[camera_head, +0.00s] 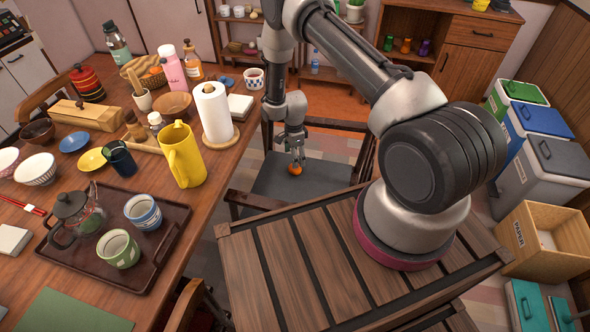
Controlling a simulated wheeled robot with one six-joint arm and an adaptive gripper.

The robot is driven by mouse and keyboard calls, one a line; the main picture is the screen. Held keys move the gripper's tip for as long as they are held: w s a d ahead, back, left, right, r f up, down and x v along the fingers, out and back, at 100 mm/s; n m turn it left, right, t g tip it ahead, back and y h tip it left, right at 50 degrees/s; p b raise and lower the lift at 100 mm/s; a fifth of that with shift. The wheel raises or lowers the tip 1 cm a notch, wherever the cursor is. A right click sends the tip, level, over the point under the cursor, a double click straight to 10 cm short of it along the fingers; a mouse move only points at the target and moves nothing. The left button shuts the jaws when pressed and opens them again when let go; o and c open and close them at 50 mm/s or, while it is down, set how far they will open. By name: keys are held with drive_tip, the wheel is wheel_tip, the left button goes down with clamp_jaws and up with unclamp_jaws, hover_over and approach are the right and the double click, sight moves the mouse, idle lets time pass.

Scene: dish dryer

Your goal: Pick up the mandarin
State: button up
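The mandarin (295,170) is a small orange fruit, seen over the dark grey seat of a chair (268,183) beside the table. My gripper (296,160) points down from the end of my arm, with its fingertips right at the top of the mandarin. The fingers look small here, and I cannot tell whether they are spread around the fruit or pressed on it. I also cannot tell whether the mandarin rests on the seat or is slightly above it.
A wooden table (196,208) on the left holds a yellow pitcher (183,158), a paper towel roll (213,112), a tray (172,240) with a teapot and cups, and other dishes. The chair's wooden armrests flank its seat. Bins (540,170) stand at the right.

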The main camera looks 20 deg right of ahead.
drive_tip(key=shift+w+f+m, duration=0.1)
drive_tip(key=shift+w+m, duration=0.25)
drive_tip(key=shift+m, duration=0.55)
drive_tip(key=shift+f, duration=0.35)
drive_tip(key=f, duration=0.7)
drive_tip(key=shift+w, duration=0.2)
drive_tip(key=c, duration=1.1)
